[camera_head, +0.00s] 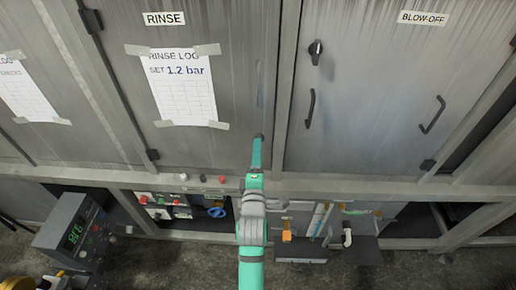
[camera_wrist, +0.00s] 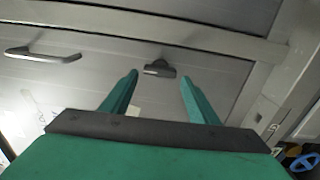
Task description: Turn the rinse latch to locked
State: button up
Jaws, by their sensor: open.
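The rinse door (camera_head: 232,60) is the grey metal panel under the RINSE label (camera_head: 165,18). A small dark latch knob (camera_wrist: 160,68) shows on a door face in the wrist view, in line with the gap between my fingers. In the head view my gripper covers the spot where it would show. Its exact turn is hard to read. My green gripper (camera_head: 258,140) points at the rinse door's lower right part. In the wrist view my gripper (camera_wrist: 159,76) is open, with one finger on either side of the knob's line; contact cannot be told.
A bar handle (camera_wrist: 42,55) sits left of the knob in the wrist view. The blow-off door (camera_head: 380,100) on the right has its own black knob (camera_head: 316,50) and handles. A frame post (camera_head: 285,90) parts the doors. A taped rinse log (camera_head: 182,85) hangs left.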

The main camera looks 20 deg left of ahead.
jog(key=v, duration=0.7)
jog(key=shift+s, duration=0.1)
jog(key=s+d+f+m+g+h, duration=0.1)
jog(key=s+d+f+m+h, duration=0.1)
jog(key=s+d+f+m, duration=0.45)
jog(key=s+d+f+m+h, duration=0.1)
jog(key=s+d+f+m, duration=0.25)
jog(key=s, duration=0.55)
jog(key=s+d+m+h, duration=0.1)
jog(key=s+d+m, duration=0.2)
jog(key=s, duration=0.6)
jog(key=s+d+f+m+g+h, duration=0.1)
jog(key=s+d+m, duration=0.3)
jog(key=s+m, duration=0.4)
jog(key=shift+f+v, duration=0.25)
jog(key=shift+v, duration=0.95)
